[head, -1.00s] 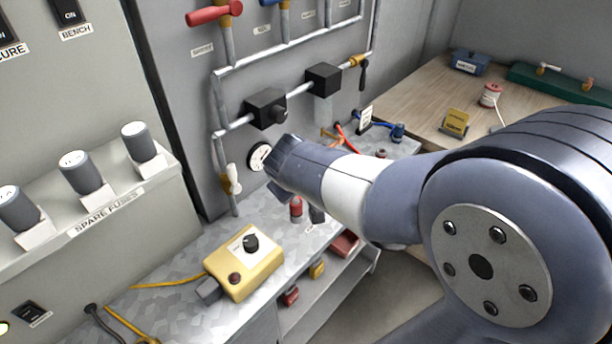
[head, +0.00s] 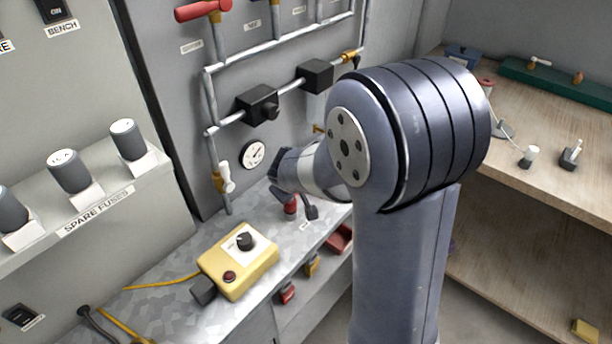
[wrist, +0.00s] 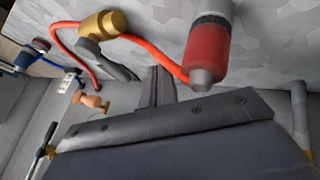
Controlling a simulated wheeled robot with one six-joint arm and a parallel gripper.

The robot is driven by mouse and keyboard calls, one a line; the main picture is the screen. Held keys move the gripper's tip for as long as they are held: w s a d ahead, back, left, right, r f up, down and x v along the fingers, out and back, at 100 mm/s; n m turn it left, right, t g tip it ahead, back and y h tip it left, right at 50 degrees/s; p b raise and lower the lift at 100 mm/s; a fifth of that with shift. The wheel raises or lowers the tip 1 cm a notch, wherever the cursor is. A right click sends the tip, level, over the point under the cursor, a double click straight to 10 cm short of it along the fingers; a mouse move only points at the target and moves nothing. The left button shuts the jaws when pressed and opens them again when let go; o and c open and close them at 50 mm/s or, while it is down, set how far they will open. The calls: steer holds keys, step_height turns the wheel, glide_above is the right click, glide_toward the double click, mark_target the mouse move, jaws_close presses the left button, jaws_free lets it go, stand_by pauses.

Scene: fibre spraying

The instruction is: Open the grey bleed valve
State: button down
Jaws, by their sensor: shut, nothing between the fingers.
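A brass valve (head: 349,56) with a short dark grey handle, likely the grey bleed valve, sits at the right end of the middle pipe in the head view. My arm partly covers that area. A brass fitting with a dark lever (wrist: 40,155) at the lower left of the wrist view may be the same valve. My gripper (head: 279,172) is in front of the panel, lower and left of that valve, just right of the round gauge (head: 253,155). In the wrist view its dark fingers (wrist: 157,88) are together, with nothing visible between them.
A valve with a white handle (head: 225,178) is on the left pipe. Below are a yellow control box (head: 238,260) and a red bottle (wrist: 209,50). A brass-topped tool (wrist: 102,23) and orange hose (wrist: 160,52) lie near my fingers. Black blocks (head: 258,104) sit on the pipe.

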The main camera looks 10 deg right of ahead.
steer(key=shift+w+d+r+p, duration=0.2)
steer(key=shift+w+d+p, duration=0.15)
steer(key=shift+d, duration=0.25)
steer(key=shift+w+d+r+p, duration=0.2)
steer(key=shift+w+d, duration=0.15)
steer(key=shift+d, duration=0.2)
steer(key=shift+w+d+f, duration=0.2)
steer(key=shift+w+d, duration=0.15)
steer(key=shift+d, duration=0.05)
steer(key=shift+w+f+b, duration=0.1)
steer(key=shift+f+b, duration=0.05)
steer(key=shift+b, duration=0.2)
